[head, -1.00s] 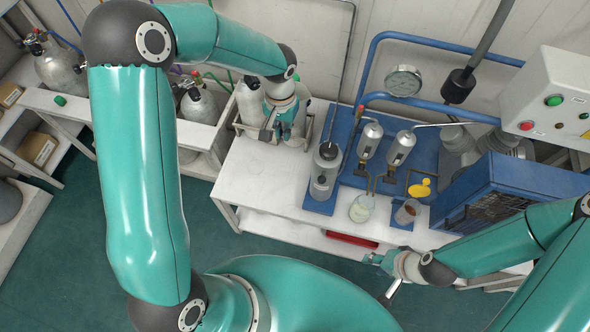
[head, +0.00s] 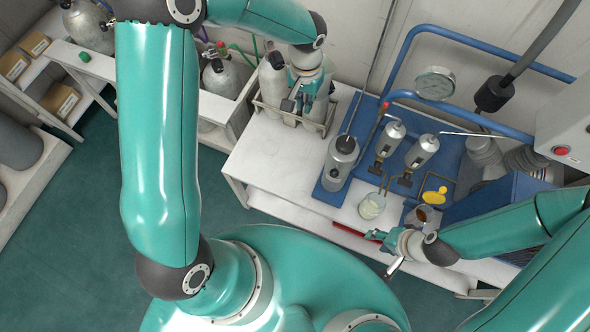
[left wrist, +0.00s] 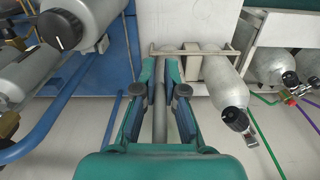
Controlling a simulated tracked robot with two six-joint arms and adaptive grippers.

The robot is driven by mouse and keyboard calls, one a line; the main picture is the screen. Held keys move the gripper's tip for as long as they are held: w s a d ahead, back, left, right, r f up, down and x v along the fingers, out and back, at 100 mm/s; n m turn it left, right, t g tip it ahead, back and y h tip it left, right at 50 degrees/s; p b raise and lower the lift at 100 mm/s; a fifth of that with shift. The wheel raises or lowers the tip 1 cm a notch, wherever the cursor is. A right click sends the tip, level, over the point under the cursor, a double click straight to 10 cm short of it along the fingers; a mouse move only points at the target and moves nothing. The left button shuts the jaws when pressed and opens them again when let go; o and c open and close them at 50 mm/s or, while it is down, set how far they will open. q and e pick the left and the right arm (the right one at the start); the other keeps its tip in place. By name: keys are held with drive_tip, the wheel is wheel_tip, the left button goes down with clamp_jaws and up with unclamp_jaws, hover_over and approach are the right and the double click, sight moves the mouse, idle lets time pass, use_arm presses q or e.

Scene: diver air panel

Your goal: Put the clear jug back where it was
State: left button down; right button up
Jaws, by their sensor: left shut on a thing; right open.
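A clear jug (head: 371,206) with pale contents stands upright near the front edge of the white table. A second clear vessel (head: 424,216) with brown contents is to its right, partly hidden by my right arm. My right gripper (head: 377,238) is open and empty, just in front of the table edge below the jug in the head view, apart from it. My left gripper (head: 305,104) is at the cylinder rack, far left of the jug. In the left wrist view its fingers (left wrist: 159,105) are closed on a grey upright cylinder or bar (left wrist: 160,125).
A grey canister (head: 340,160) stands on the blue base left of the jug. Two metal filter housings (head: 390,137) and a yellow item (head: 435,195) are behind it. The rack (head: 262,104) holds grey cylinders. The table's left part (head: 268,150) is clear.

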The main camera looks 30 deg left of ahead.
use_arm(q)
drive_tip(key=s+f+b, duration=0.3)
drive_tip(key=f+b, duration=0.4)
drive_tip(key=b, duration=2.2)
hover_over(287, 187)
wheel_tip(287, 187, down, 8)
wheel_tip(287, 187, down, 20)
drive_tip(key=b, duration=0.6)
drive_tip(key=shift+r+b, duration=0.25)
drive_tip(key=shift+b, duration=0.05)
drive_tip(key=c, duration=1.7)
unclamp_jaws()
drive_tip(key=shift+f, duration=0.15)
drive_tip(key=o, duration=0.5)
drive_tip(key=shift+c, duration=0.2)
drive_tip(key=shift+r, duration=0.2)
